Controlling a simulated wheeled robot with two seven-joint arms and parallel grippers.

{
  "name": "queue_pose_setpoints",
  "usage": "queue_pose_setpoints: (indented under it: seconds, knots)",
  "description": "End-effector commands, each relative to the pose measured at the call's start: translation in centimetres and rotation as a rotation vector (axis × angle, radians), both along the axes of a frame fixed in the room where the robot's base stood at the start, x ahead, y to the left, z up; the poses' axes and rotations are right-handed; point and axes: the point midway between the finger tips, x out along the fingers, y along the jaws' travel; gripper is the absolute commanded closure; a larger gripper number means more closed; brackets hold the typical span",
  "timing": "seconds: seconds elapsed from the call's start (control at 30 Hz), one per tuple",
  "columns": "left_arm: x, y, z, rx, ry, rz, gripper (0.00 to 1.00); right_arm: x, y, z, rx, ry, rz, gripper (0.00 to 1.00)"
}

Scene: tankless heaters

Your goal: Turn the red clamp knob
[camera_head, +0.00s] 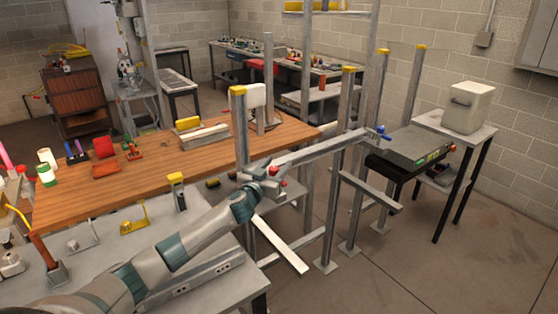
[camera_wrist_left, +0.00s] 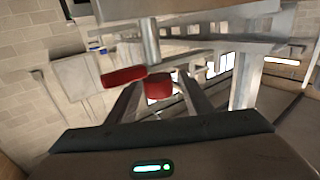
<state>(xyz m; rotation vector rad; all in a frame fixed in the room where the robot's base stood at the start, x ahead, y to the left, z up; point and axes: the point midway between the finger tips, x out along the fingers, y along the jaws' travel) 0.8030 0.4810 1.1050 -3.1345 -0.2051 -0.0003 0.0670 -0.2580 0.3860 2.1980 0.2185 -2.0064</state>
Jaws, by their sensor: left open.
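A red knob (camera_head: 273,170) shows beside a metal post of the steel frame, right at the end of my left arm. My left gripper (camera_head: 264,188) is at that post, small and partly lost against the metal. In the left wrist view a red round knob (camera_wrist_left: 159,88) lies between the two open fingers of my left gripper (camera_wrist_left: 162,97). A second, flat red piece (camera_wrist_left: 123,77) is just to its left, near the left fingertip. I cannot tell whether either finger touches the knob. My right gripper is in neither view.
Grey steel posts with yellow caps (camera_head: 349,70) and horizontal bars surround the gripper. A wooden workbench (camera_head: 110,195) stands behind my arm. A blue-handled part (camera_head: 381,130) sits at the far end of a bar. Open floor (camera_head: 430,265) lies to the right.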

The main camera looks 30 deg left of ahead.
Motion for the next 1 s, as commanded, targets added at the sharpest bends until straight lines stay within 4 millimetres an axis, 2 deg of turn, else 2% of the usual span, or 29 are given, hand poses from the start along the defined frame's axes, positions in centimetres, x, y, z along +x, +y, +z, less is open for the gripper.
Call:
queue_pose_setpoints:
  seconds: [0.2,0.6,0.77,0.8,1.0]
  knots:
    - [1.6,0.2,0.0,0.000,0.001,0.000,0.54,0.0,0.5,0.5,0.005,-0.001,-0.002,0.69]
    - [1.9,0.2,-0.1,0.000,0.001,-0.002,0.54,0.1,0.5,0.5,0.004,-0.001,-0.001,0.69]
    - [1.9,0.2,-0.1,0.000,0.001,-0.001,0.92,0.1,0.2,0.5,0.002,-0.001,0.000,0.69]
    - [1.9,0.2,-0.1,0.000,0.001,-0.001,0.95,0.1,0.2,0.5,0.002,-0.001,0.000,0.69]
    - [1.9,0.2,-0.1,-0.001,0.001,0.004,0.95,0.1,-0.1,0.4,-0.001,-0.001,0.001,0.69]
